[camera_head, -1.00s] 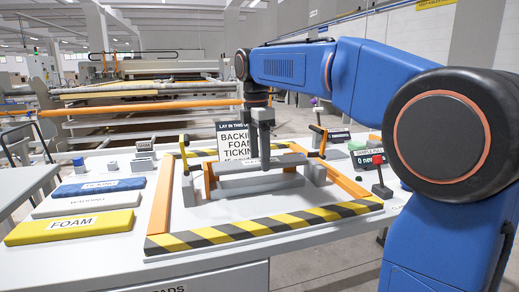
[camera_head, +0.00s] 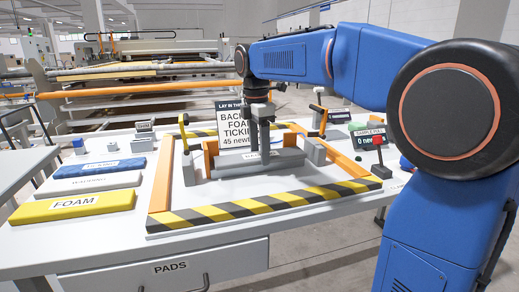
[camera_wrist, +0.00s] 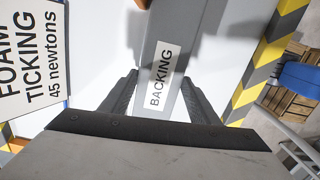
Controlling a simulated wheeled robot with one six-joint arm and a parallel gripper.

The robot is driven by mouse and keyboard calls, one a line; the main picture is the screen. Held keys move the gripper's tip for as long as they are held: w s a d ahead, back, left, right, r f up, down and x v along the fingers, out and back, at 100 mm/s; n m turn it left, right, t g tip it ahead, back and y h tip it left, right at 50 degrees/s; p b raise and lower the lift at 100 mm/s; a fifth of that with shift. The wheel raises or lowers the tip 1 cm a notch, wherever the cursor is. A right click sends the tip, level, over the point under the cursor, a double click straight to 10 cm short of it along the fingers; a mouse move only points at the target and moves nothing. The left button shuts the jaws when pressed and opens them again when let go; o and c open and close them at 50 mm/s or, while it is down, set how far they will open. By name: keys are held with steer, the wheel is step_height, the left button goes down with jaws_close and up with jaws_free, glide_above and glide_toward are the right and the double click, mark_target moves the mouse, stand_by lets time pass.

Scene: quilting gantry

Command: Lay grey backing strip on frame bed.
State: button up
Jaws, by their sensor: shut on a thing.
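The grey backing strip (camera_wrist: 187,45) carries a white BACKING label and lies between the fingers in the wrist view. It also shows in the head view (camera_head: 285,157), lying crosswise low over the table. My gripper (camera_head: 262,151) points down and is shut on the strip near its label; its dark fingers (camera_wrist: 160,92) flank it in the wrist view. The grey frame bed (camera_head: 235,172) is directly under the strip, between orange side rails. I cannot tell whether strip and bed touch, as the strip hides part of the bed.
Yellow-black striped edging (camera_head: 265,205) borders the frame area. A sign (camera_head: 236,124) stands behind it. A yellow foam pad (camera_head: 73,205), a white pad (camera_head: 87,182) and a blue pad (camera_head: 99,168) lie at left. A red-topped post (camera_head: 378,150) stands at right.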

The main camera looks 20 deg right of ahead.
steer(key=shift+w+a, duration=0.6)
steer(key=shift+a, duration=0.1)
stand_by(0.8)
steer(key=o, duration=1.7)
steer(key=shift+f, duration=0.1)
